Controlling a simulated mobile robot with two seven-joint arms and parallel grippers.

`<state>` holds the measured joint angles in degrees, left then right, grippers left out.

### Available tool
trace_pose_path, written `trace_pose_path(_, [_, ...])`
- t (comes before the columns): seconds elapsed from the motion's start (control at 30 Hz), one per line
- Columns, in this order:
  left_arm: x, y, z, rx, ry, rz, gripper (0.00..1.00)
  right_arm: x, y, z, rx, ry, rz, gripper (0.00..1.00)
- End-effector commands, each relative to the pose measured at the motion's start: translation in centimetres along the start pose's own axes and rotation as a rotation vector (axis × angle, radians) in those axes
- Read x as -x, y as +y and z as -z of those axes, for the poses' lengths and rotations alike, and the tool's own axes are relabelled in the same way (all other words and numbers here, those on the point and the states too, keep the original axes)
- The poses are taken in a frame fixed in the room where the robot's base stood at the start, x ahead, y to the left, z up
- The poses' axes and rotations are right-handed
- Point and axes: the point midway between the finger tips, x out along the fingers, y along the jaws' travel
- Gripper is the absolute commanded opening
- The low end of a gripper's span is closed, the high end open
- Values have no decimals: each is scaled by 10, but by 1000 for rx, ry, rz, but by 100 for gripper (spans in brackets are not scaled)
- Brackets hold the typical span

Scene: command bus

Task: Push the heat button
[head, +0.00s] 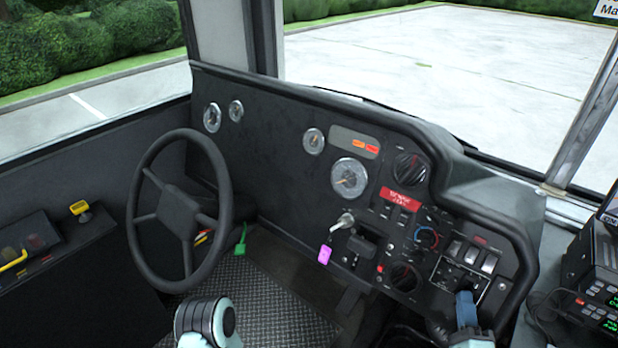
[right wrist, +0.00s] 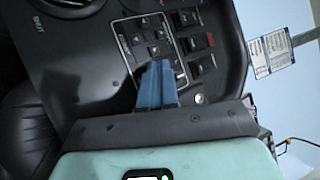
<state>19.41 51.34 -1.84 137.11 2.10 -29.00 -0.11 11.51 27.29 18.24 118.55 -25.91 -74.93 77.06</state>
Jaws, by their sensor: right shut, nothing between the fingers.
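My right gripper (head: 465,297) has blue fingers that are shut and empty. It is at the lower right of the dashboard in the head view, over the front of the switch panel (head: 462,272). In the right wrist view the shut blue fingertips (right wrist: 157,68) lie just below a white-outlined group of small arrow-marked buttons (right wrist: 150,38). A column of rocker switches (right wrist: 190,42) is to their right. I cannot read which control is the heat button, and cannot tell whether the fingertips touch the panel.
The dashboard (head: 270,135) carries gauges, round knobs (head: 404,277) and a key with a pink tag (head: 325,255). The steering wheel (head: 180,212) stands at left. Radio units (head: 596,268) are at the right edge.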

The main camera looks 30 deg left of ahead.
Motion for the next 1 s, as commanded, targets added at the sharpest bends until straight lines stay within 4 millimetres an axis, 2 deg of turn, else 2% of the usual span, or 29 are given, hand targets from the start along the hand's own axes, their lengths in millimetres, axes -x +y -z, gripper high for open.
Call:
trace_pose_path(0.53, [5,1,-1,0,1,0,0,9,-7,-7,-1,0,0,0])
trace_pose_path(1.0, [23,3,-2,-1,4,-2,0,41,-32,-30,0,-1,0,0])
